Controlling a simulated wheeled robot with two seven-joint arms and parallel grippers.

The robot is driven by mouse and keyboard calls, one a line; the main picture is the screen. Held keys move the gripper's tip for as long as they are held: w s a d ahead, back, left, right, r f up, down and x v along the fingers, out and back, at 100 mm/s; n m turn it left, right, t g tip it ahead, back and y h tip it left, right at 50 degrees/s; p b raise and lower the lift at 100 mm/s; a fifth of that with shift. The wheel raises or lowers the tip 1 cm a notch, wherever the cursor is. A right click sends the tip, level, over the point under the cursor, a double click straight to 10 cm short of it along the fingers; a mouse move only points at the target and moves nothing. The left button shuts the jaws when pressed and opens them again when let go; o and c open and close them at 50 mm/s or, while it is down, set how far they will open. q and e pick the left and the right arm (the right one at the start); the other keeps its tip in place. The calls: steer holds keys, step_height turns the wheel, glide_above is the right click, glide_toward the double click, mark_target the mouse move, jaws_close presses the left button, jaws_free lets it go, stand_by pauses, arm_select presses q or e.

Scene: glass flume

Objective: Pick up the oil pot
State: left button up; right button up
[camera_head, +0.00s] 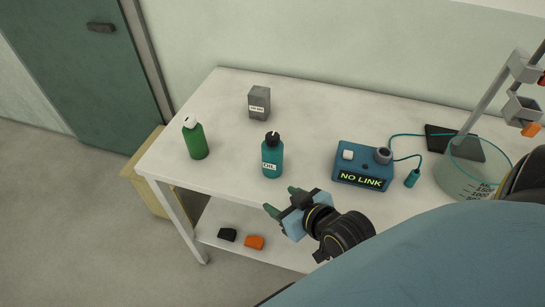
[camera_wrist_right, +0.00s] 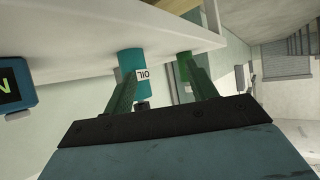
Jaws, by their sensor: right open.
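The oil pot (camera_head: 272,160) is a teal bottle with a black cap and a white "OIL" label. It stands upright near the front edge of the table. In the right wrist view, which looks upside down, the oil pot (camera_wrist_right: 132,62) shows behind the left-hand finger, its label towards me. My right gripper (camera_head: 280,201) is open and empty at the front edge of the table, just short of the pot and apart from it. Its two green fingers (camera_wrist_right: 160,67) show spread in the wrist view. My left gripper is not in view.
A green bottle (camera_head: 195,140) stands left of the pot and a grey box (camera_head: 259,103) behind it. A blue "NO LINK" device (camera_head: 362,166) with a cable sits to the right. Black (camera_head: 227,235) and orange (camera_head: 254,242) items lie on the lower shelf.

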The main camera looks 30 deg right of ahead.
mark_target(269, 134)
steer(key=w+d+r+m+t+h, duration=0.2)
steer(key=w+d+r+t, duration=0.1)
steer(key=d+r+t, duration=0.3)
steer(key=shift+h, duration=0.3)
steer(key=w, duration=0.7)
steer(key=shift+a+r, duration=0.2)
steer(key=shift+r, duration=0.1)
steer(key=shift+w+f, duration=0.2)
steer(key=shift+w, duration=0.7)
steer(key=shift+w+f, duration=0.15)
steer(key=shift+w, duration=0.8)
steer(key=shift+w+f, duration=0.2)
steer(key=shift+w, duration=0.7)
steer(key=shift+c, duration=0.5)
jaws_close()
